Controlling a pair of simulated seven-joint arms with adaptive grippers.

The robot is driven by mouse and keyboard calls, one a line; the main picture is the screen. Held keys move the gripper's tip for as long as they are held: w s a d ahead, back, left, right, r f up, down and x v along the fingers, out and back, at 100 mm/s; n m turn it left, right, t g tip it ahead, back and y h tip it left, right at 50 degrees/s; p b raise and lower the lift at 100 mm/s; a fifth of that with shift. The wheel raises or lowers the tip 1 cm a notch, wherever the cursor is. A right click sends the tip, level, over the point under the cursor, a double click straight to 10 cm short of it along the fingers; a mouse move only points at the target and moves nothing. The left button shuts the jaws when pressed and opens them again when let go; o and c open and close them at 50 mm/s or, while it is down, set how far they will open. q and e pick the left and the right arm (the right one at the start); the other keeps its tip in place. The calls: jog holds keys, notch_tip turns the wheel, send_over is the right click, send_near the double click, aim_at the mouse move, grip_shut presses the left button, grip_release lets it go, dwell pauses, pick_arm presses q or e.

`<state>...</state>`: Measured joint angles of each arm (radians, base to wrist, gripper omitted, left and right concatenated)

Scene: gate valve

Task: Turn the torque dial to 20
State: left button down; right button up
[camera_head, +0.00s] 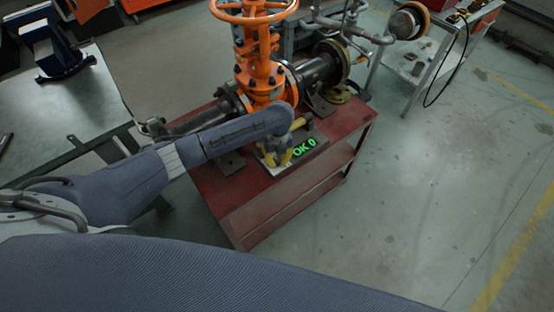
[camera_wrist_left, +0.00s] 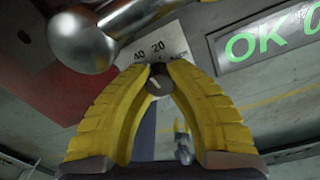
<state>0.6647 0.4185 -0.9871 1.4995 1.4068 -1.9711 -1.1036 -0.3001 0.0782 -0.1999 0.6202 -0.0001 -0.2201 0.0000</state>
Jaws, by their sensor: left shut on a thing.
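The torque dial is a small dark round knob (camera_wrist_left: 159,84) with a pale mark, below a light scale plate (camera_wrist_left: 158,50) printed with 40 and 20. The mark's exact reading is too small to tell. My left gripper (camera_wrist_left: 158,72) has its yellow fingertips closed on the knob from both sides. In the head view, my left gripper (camera_head: 279,158) is down at the panel on the red cart and hides the dial. A display beside it reads OK 0 in green (camera_head: 304,148); it also shows, cut off, in the left wrist view (camera_wrist_left: 268,43). My right gripper is out of view.
An orange gate valve (camera_head: 262,75) with a handwheel and dark pipe stands on the red cart (camera_head: 290,205) behind my left arm. A shiny metal ball on a rod (camera_wrist_left: 82,40) is close to the left finger. Open floor lies right of the cart.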

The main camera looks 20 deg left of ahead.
aim_at(278, 159)
pick_arm(q)
jog(key=shift+w+m, duration=0.1)
jog(key=shift+m, duration=1.8)
jog(key=c, duration=1.1)
grip_release()
notch_tip(278, 159, up, 12)
jog(key=shift+d, duration=0.15)
